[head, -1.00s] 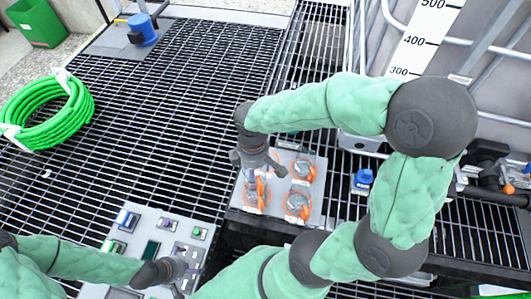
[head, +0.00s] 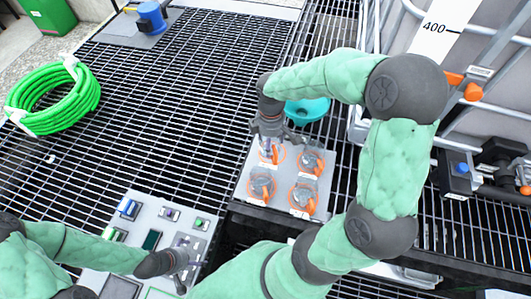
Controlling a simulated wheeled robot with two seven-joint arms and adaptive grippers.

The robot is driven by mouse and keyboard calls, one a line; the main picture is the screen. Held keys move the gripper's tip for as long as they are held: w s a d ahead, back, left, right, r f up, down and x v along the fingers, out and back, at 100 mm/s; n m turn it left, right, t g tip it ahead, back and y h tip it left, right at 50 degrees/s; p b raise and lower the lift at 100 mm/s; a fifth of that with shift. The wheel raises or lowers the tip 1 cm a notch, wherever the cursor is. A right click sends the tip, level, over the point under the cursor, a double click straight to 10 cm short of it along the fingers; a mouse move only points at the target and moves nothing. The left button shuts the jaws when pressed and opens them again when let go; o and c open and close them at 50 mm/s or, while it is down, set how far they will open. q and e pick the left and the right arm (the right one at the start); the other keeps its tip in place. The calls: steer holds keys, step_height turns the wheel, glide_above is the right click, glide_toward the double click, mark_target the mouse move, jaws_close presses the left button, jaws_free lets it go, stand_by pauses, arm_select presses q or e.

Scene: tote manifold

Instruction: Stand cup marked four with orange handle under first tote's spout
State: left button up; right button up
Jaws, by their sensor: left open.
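Several clear cups with orange handles stand on a pale square tray (head: 243,190): back right (head: 310,160), front left (head: 262,187), front right (head: 303,198). Their number marks are too small to read. My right gripper (head: 270,143) points down over the back-left cup (head: 277,156) and partly covers it; whether its fingers hold the cup is unclear. My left gripper (head: 183,277) is open and empty, low at the left over the control panel. A tote (head: 400,55) with a 400 scale mark stands at the upper right. The spout under it cannot be made out behind my arm.
A grey panel (head: 150,212) with buttons lies left of the tray. A teal round object (head: 306,110) is just behind the tray. A green hose coil (head: 55,95) lies on the open grating at the left.

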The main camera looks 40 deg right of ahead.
arm_select(q)
step_height(320, 180, down, 3)
steer(key=shift+r+b, duration=0.15)
steer(key=shift+b, duration=0.95)
arm_select(e)
steer(key=d+f, duration=0.1)
steer(key=f, duration=0.1)
steer(key=w+d+f, duration=0.1)
steer(key=f, duration=0.1)
steer(key=w+d+f, duration=0.1)
steer(key=f, duration=0.2)
steer(key=shift+w, duration=0.2)
steer(key=shift+w+d+f, duration=0.1)
steer(key=shift+f, duration=0.3)
arm_select(q)
steer(key=shift+f, duration=0.2)
arm_select(e)
steer(key=shift+f, duration=0.25)
steer(key=o, duration=1.2)
steer(key=shift+c, duration=0.2)
